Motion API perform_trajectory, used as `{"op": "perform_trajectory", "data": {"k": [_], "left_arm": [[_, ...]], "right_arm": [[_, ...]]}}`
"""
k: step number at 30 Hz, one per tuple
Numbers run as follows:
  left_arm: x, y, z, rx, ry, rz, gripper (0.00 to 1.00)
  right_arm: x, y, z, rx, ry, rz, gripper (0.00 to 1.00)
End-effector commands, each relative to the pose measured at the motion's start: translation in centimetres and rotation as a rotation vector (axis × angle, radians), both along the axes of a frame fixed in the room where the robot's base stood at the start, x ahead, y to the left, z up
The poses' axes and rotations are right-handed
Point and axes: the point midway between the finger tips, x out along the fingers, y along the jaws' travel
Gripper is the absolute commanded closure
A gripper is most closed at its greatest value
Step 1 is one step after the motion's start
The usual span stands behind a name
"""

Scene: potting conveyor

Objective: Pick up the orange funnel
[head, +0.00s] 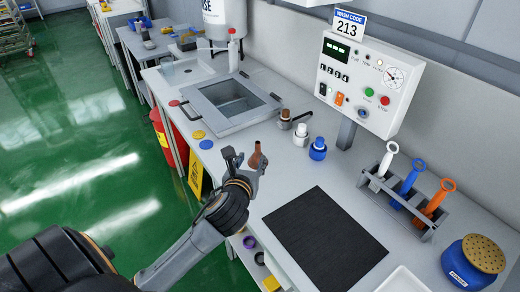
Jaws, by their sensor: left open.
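The orange funnel (257,158) is a small brownish-orange cone with its narrow end up. It shows on the white bench in the head view, just beyond my left gripper. My left gripper (246,161) is open, with one finger to the left of the funnel and the other near its right side, partly overlapping it. I cannot tell whether the fingers touch it. The lower part of the funnel is partly hidden by the gripper. My right gripper is not in view.
A brown-capped bottle (285,122), a white bottle (301,135) and a blue bottle (318,150) stand right of the funnel. A sunken basin (205,108) lies behind. A black mat (325,240), a tool rack (425,232) and a blue tub (462,268) are to the right.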

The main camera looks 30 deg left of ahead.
Motion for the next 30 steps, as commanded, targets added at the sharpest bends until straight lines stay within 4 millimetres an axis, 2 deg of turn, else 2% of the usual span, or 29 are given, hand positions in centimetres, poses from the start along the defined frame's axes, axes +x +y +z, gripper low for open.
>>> {"op": "perform_trajectory", "data": {"k": [2, 7, 10, 13, 18, 20, 25, 30], "left_arm": [[1.5, 0.6, -0.4, -0.002, -0.001, 0.003, 0.57], [4.4, 1.8, -1.4, -0.004, -0.001, 0.003, 0.57], [5.5, 2.3, -1.9, -0.004, 0.000, 0.001, 0.57], [6.1, 2.5, -2.1, -0.005, -0.001, 0.001, 0.57], [7.0, 3.0, -2.4, -0.006, 0.000, 0.003, 0.57], [7.7, 3.4, -2.6, -0.008, 0.001, 0.003, 0.57], [9.7, 4.3, -3.4, -0.007, 0.000, 0.002, 0.57], [10.6, 4.7, -3.7, -0.006, 0.000, 0.001, 0.57]], "right_arm": [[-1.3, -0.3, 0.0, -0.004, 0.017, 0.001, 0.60], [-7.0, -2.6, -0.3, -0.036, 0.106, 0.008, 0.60], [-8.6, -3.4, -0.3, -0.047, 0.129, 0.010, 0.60], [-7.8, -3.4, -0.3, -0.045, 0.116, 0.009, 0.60], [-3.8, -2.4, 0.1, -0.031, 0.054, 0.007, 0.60], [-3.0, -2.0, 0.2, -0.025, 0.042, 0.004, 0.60], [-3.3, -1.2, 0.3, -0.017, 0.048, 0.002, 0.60], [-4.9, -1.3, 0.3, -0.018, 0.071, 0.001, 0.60]]}}
